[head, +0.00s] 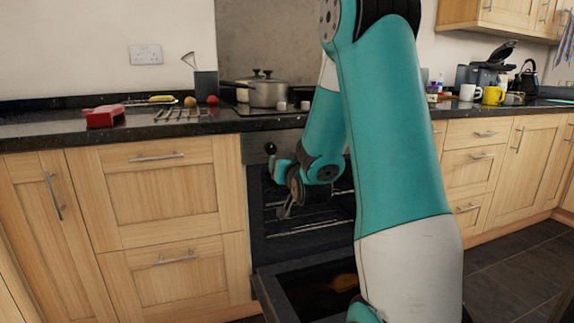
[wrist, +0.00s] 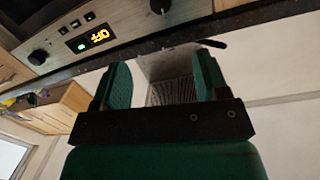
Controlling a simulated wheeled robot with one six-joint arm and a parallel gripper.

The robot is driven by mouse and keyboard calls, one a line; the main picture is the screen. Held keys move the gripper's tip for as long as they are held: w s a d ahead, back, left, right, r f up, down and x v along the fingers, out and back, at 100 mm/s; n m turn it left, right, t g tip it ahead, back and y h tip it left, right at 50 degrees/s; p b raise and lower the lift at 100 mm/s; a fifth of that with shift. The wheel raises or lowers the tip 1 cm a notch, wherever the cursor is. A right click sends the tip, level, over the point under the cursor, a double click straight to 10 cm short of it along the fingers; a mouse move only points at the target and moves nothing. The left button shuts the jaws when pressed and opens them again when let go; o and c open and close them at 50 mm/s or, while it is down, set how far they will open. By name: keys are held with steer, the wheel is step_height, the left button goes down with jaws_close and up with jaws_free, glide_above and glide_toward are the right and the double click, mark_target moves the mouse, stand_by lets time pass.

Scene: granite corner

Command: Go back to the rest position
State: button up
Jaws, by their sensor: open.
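My gripper (head: 284,211) is in front of the oven (head: 270,153), below its control panel, in the head view. In the wrist view my gripper (wrist: 162,80) shows two green fingers spread wide apart. No object is held between them. Behind the gap lie a pale surface and a ribbed grey patch that I cannot identify. My teal and white arm crosses the middle of the head view and hides part of the oven.
The oven door (head: 268,292) hangs open below my gripper. Dark worktops (head: 60,128) run along both sides. A steel pot (head: 268,94) stands on the hob. Yellow and white mugs (head: 492,96) stand at the right. Dark floor (head: 510,270) is clear at the lower right.

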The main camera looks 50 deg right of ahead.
stand_by(0.6)
steer(key=s+a+f+n+g+y, duration=0.1)
steer(key=a+n+g+y, duration=0.4)
steer(key=a, duration=1)
steer(key=s+a+f+n+y, duration=0.1)
steer(key=a+n+y, duration=0.2)
steer(key=a+y, duration=0.75)
steer(key=s+a+n+g+h, duration=0.2)
steer(key=s+a+n+g, duration=0.65)
steer(key=s+a, duration=0.9)
step_height(320, 180, up, 30)
steer(key=s+d+p, duration=0.1)
steer(key=s+p, duration=0.1)
steer(key=p, duration=2.7)
steer(key=shift+s+d, duration=0.2)
steer(key=shift+d, duration=0.2)
steer(key=shift+m+g, duration=0.25)
